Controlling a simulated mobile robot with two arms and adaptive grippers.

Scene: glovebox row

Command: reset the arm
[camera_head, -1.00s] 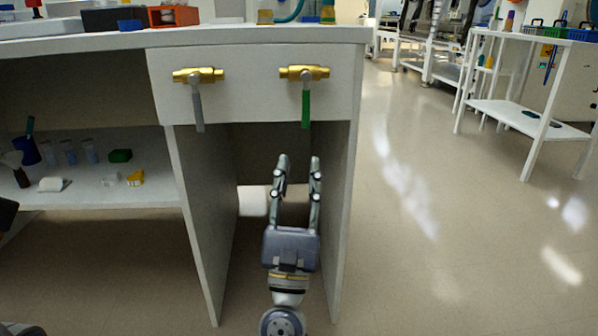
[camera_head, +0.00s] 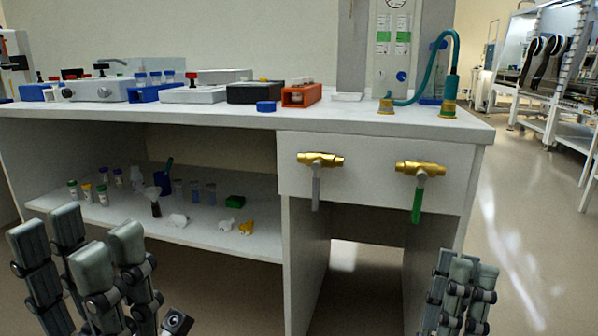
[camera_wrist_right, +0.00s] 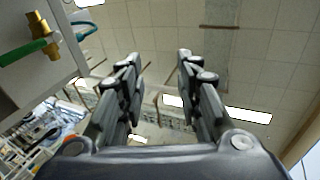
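My left gripper (camera_head: 78,236) is at the lower left of the head view, in front of the low shelf. Its dark jointed fingers point up and stand apart with nothing between them. My right gripper (camera_head: 466,266) is at the lower right of the head view, below and right of the green-handled valve (camera_head: 419,172) and clear of it. There its fingers overlap, seen side-on. In the right wrist view (camera_wrist_right: 160,60) the fingers are spread wide and empty. The green handle (camera_wrist_right: 22,53) shows at that view's upper left, apart from the fingers.
A white bench (camera_head: 210,117) spans the view, with boxes and a teal hose (camera_head: 452,50) on top. A grey-handled valve (camera_head: 316,180) is on its front panel. Small bottles and blocks stand on the low shelf (camera_head: 255,246). Floor (camera_head: 500,255) at the right is open.

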